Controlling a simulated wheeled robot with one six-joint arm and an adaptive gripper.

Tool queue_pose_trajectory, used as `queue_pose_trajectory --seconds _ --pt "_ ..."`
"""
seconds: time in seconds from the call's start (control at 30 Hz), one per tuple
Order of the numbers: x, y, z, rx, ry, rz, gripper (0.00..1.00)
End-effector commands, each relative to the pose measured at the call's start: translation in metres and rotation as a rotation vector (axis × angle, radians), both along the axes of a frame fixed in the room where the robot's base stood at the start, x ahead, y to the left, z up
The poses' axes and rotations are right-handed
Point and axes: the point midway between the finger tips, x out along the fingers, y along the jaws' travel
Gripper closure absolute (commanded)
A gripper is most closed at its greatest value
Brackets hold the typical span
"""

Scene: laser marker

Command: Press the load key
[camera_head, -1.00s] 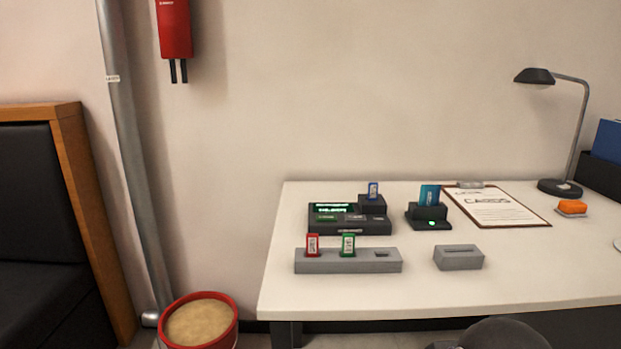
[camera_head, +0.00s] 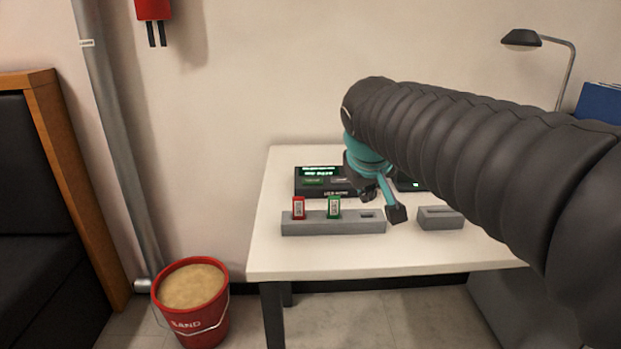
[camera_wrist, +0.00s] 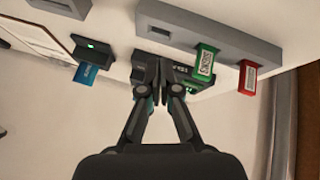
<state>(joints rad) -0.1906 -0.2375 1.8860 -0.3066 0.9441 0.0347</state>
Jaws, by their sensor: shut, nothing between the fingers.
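The dark marker console (camera_head: 318,190) with a lit green display (camera_head: 320,171) stands on the white desk. A green key (camera_head: 312,181) and a grey key (camera_head: 340,181) show on its top; I cannot read which one is the load key. My gripper (camera_head: 369,195) is shut and empty, in front of the console's right part in the head view, hiding that side. In the wrist view my closed fingertips (camera_wrist: 159,65) overlap the console (camera_wrist: 203,78), mostly hiding it. I cannot tell whether they touch a key.
A grey rack (camera_head: 300,228) holds a red tag (camera_head: 298,208) and a green tag (camera_head: 334,207). A grey block (camera_head: 440,218) lies to its right. A blue card (camera_wrist: 86,74) sits in a dark reader (camera_wrist: 88,55). A sand bucket (camera_head: 192,310) stands left of the desk.

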Motion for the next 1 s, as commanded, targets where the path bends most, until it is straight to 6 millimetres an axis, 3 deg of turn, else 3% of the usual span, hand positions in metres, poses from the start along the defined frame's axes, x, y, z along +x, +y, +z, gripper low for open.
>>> queue_pose_trajectory --seconds 0.03,0.3,0.5,0.7,1.0 --pt "0.017 0.007 0.006 -0.019 -0.005 0.015 1.0" --pt "0.1 0.043 0.036 -0.119 -0.058 0.076 1.0" --pt "0.149 0.071 0.048 -0.181 -0.096 0.111 1.0" --pt "0.175 0.088 0.053 -0.214 -0.119 0.128 1.0" --pt "0.18 0.092 0.054 -0.222 -0.125 0.132 1.0"
